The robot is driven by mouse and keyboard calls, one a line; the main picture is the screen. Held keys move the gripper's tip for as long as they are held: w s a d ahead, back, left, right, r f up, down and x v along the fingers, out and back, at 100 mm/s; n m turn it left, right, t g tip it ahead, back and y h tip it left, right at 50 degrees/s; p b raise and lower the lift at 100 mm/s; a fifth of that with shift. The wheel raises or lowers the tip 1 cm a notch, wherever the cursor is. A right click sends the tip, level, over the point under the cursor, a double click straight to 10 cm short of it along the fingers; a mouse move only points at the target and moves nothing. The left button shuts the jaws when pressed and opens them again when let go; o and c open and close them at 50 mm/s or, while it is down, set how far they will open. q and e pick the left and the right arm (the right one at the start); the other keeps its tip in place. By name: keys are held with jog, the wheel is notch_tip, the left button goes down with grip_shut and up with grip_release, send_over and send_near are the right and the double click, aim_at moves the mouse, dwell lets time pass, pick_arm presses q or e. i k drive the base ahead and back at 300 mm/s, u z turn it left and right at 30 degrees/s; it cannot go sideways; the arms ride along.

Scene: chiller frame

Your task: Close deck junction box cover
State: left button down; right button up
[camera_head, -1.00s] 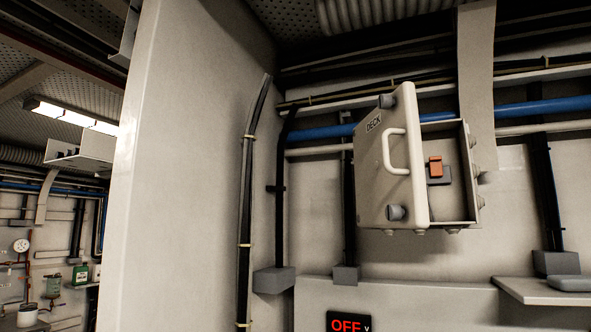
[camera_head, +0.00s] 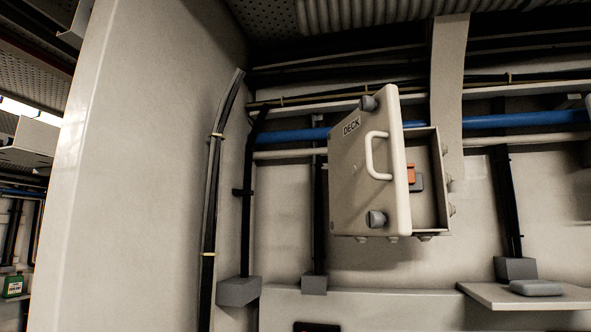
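The deck junction box (camera_head: 428,205) is mounted on the wall right of centre. Its cover (camera_head: 350,190), labelled DECK, stands open, swung out toward me and to the left. The cover has a white handle (camera_head: 371,156) and two grey round knobs, one at the top (camera_head: 368,103) and one at the bottom (camera_head: 376,219). An orange switch (camera_head: 411,173) shows inside the box, partly hidden by the cover's edge. Neither of my grippers is in view.
A large pale wall panel (camera_head: 150,160) stands at the left. A shelf (camera_head: 530,296) with a grey object (camera_head: 536,288) on it juts out at lower right. Blue pipe (camera_head: 510,120) and dark cables run along the wall behind the box. The space in front of the box looks clear.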

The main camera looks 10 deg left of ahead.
aim_at(368, 171)
jog(key=z, duration=1.5)
jog(key=k, duration=1.1)
jog(key=u, duration=1.25)
